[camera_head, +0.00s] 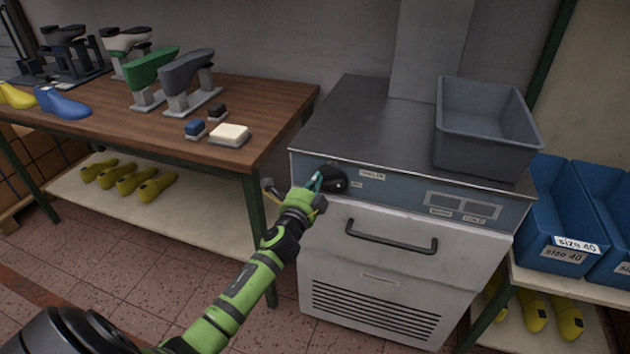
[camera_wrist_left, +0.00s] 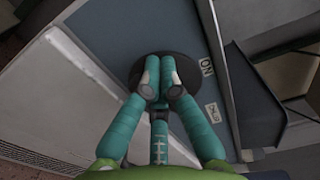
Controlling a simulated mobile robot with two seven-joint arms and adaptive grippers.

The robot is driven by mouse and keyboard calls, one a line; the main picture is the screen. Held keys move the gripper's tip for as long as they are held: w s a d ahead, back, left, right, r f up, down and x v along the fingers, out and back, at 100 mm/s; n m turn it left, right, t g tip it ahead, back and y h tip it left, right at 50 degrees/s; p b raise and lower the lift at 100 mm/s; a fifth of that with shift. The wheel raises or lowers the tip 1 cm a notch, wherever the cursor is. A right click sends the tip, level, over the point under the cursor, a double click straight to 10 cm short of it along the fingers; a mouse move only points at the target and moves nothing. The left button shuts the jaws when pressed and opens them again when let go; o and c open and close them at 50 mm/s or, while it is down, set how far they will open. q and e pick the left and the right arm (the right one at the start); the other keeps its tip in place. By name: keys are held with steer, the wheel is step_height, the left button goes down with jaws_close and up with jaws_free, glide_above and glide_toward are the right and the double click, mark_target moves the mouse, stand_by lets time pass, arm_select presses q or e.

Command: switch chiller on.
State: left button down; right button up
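The chiller (camera_head: 395,225) is a grey cabinet with a blue-grey front panel, a handle and a vent grille. Its round black knob (camera_head: 335,180) sits at the panel's left end, beside small labels. My left gripper (camera_head: 316,181) is at the knob. In the left wrist view, the gripper's teal fingers (camera_wrist_left: 161,72) are drawn close together over the dark knob (camera_wrist_left: 189,76). They appear closed on its raised grip, which they mostly hide. An ON label (camera_wrist_left: 206,66) lies right of the knob, with another label below it. My right gripper is not in view.
A grey bin (camera_head: 487,145) stands on the chiller's right top. The wooden table (camera_head: 110,115) at left holds shoe lasts, stands and small blocks. Blue crates (camera_head: 560,205) stand on a rack at right. The chiller's left top is clear.

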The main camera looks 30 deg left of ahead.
arm_select(q)
steer(key=shift+d+f+b, duration=0.15)
steer(key=shift+f+b, duration=0.3)
steer(key=shift+f, duration=0.45)
